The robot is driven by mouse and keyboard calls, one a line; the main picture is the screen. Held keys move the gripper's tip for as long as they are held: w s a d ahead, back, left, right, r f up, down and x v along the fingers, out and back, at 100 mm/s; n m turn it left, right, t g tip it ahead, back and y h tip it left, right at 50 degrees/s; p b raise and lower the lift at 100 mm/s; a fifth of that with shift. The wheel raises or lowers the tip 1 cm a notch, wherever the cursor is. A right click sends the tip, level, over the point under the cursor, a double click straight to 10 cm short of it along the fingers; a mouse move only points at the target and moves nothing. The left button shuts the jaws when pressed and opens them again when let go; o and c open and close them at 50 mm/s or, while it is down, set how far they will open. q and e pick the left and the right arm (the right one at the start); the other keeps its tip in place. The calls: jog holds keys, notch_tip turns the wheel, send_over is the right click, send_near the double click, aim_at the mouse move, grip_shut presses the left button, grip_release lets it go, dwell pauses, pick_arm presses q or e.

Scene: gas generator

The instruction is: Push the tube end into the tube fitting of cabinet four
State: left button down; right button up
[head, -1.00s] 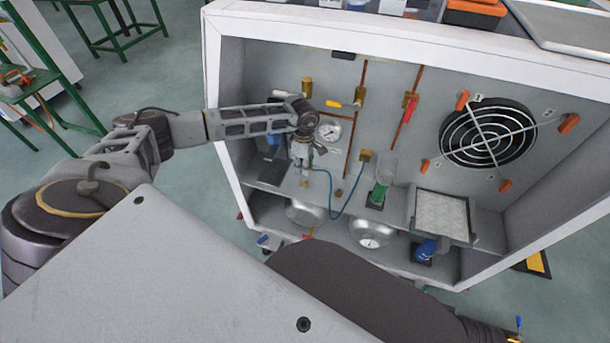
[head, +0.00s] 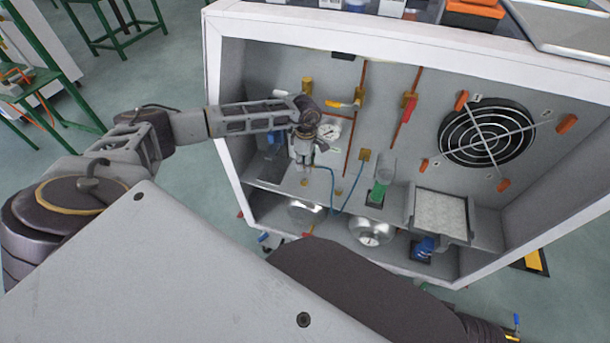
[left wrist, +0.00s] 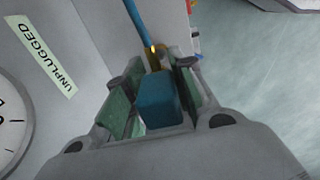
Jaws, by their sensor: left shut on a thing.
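My left gripper (head: 303,163) is inside the open white cabinet (head: 212,90), above its grey shelf. In the left wrist view its fingers (left wrist: 155,100) are closed around a blue block (left wrist: 158,100), the tube's end piece. The blue tube (left wrist: 138,22) runs away from it, past a small brass part (left wrist: 153,55). In the head view the blue tube (head: 331,190) hangs in a loop from the gripper towards a brass fitting (head: 365,155) on the back wall. A small brass fitting (head: 304,183) shows just below the fingertips. Contact with it cannot be told.
A pressure gauge (head: 328,130) is behind the gripper; the wrist view shows a label reading UNPLUGGED (left wrist: 48,55). To the right are a green-based cylinder (head: 379,188), a filter panel (head: 440,215) and a fan (head: 487,135). Round gauges (head: 371,232) sit below the shelf.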

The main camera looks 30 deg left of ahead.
pick_arm(q)
jog(key=shift+w+d+f, duration=0.1)
jog(key=shift+w+d, duration=0.05)
jog(key=shift+d, duration=0.45)
jog(key=shift+w+d, duration=0.15)
jog(key=shift+d, duration=0.45)
jog(key=d, duration=0.2)
jog(key=w+d+b, duration=0.1)
jog(key=d, duration=0.1)
jog(key=shift+w+d+f, duration=0.1)
jog(key=shift+d+f, duration=0.05)
jog(key=shift+d, duration=0.1)
jog(key=w+d+b, duration=0.1)
jog(key=d, duration=0.5)
jog(key=shift+w+f+b, duration=0.15)
jog(key=shift+f+b, duration=0.1)
jog(key=shift+b, duration=0.05)
dwell(0.3)
jog(key=shift+d+f+b, duration=0.1)
jog(key=shift+f+b, duration=0.2)
jog(key=shift+f, duration=0.2)
dwell(0.8)
